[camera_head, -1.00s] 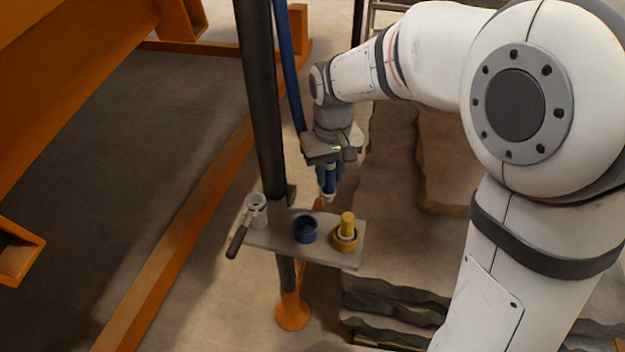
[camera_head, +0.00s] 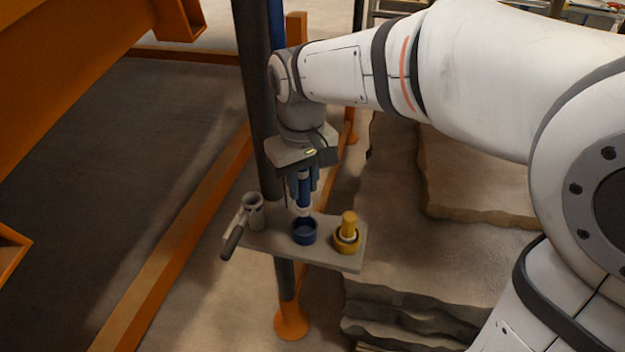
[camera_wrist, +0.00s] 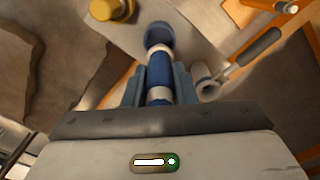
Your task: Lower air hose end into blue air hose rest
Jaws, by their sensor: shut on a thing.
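My gripper (camera_head: 303,184) is shut on the blue air hose end (camera_head: 304,195), which has pale bands and points down. The blue air hose rest (camera_head: 304,232) is a round open cup on a small grey shelf (camera_head: 280,249). In the head view the hose end hangs just above the cup, its pale tip close to the rim. In the wrist view the hose end (camera_wrist: 159,68) sits between the fingers, and its tip overlaps the blue rest (camera_wrist: 160,31). I cannot tell whether the tip touches the cup.
A yellow fitting (camera_head: 348,228) stands in a yellow cup right of the blue rest. A grey holder with a dark-handled lever (camera_head: 234,241) is at the shelf's left. A dark post (camera_head: 257,100) rises behind the shelf. Rough sand-coloured blocks (camera_head: 400,230) lie to the right.

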